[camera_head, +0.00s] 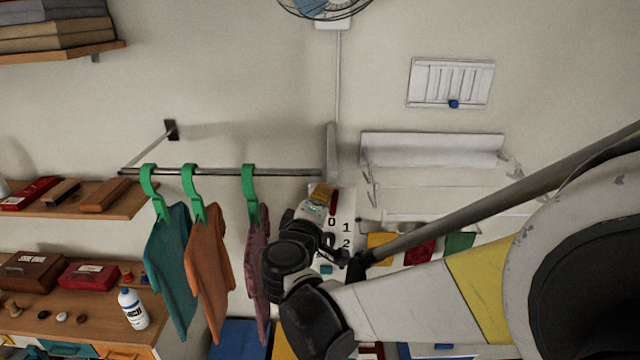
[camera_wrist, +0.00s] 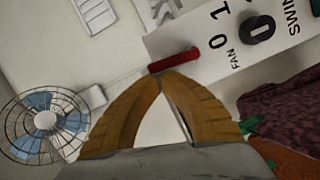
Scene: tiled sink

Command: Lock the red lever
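The red lever (camera_wrist: 174,62) sits on the edge of a white wall panel (camera_wrist: 205,68) beside the printed word FAN and the numbers 0 and 1. In the head view the red lever (camera_head: 333,203) is small, on the panel (camera_head: 347,212) left of the numbers. My gripper (camera_wrist: 164,75) has yellow-brown fingers whose tips meet right at the lever's lower side in the wrist view. The lever lies across the tips, not visibly between them. Whether they touch it is unclear. In the head view my gripper (camera_head: 323,192) is at the panel, just left of the lever.
A rail (camera_head: 230,172) with teal, orange and maroon garments on green hangers stands close left of my arm. A fan (camera_head: 325,8) is on the wall above. A white rack (camera_head: 430,150) is on the right. Shelves with boxes are at the left.

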